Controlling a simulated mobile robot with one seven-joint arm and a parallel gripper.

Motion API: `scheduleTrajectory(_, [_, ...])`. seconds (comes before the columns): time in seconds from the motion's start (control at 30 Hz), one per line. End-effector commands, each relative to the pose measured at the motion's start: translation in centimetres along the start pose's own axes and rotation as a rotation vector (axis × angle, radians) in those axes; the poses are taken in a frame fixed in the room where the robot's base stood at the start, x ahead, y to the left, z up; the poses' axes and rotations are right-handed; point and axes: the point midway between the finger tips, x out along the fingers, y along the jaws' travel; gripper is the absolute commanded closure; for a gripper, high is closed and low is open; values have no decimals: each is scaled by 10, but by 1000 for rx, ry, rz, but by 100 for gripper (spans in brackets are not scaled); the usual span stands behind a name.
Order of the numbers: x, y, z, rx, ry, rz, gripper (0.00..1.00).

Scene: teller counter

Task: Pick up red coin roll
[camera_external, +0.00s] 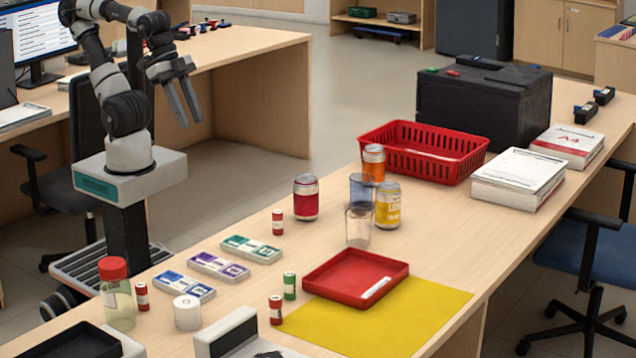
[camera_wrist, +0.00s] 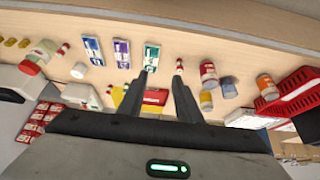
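Three red coin rolls stand on the counter: one (camera_external: 278,222) near the red can, one (camera_external: 142,296) by the red-lidded jar, and one (camera_external: 275,310) at the yellow mat's corner. In the wrist view, one red roll (camera_wrist: 179,66) shows just beyond the right fingertip, and another (camera_wrist: 63,49) shows at the left. A green roll (camera_external: 290,285) stands near the mat. My gripper (camera_external: 189,118) is raised behind the counter, well away from all rolls. Its fingers (camera_wrist: 160,78) are apart with nothing held between them.
Banknote bundles (camera_external: 252,248) lie in a row on the counter (camera_external: 240,222). A red tray (camera_external: 355,278) rests partly on the yellow mat (camera_external: 400,322). Cans, cups and a red basket (camera_external: 420,150) stand to the right. A white tape roll (camera_external: 187,312) stands near the jar (camera_external: 116,292).

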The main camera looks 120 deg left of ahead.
Motion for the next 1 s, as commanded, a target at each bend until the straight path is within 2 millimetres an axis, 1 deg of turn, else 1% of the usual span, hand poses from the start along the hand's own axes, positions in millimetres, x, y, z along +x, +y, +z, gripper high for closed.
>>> scheduleTrajectory(0.07, [10,0,5,0,0,0,69])
scheduleTrajectory(0.17, [32,0,17,0,0,0,69])
scheduleTrajectory(0.3, [67,0,36,0,-1,0,69])
scheduleTrajectory(0.4, [79,0,43,0,-2,0,69])
scheduleTrajectory(0.47, [79,0,43,0,-2,0,69])
scheduleTrajectory(0.53, [76,0,41,0,0,0,59])
scheduleTrajectory(0.57, [76,0,41,0,0,0,58])
scheduleTrajectory(0.87, [75,0,39,1,-4,1,58])
scheduleTrajectory(0.93, [74,-2,30,4,-13,5,58])
scheduleTrajectory(1.0, [75,-5,14,13,-28,16,58])
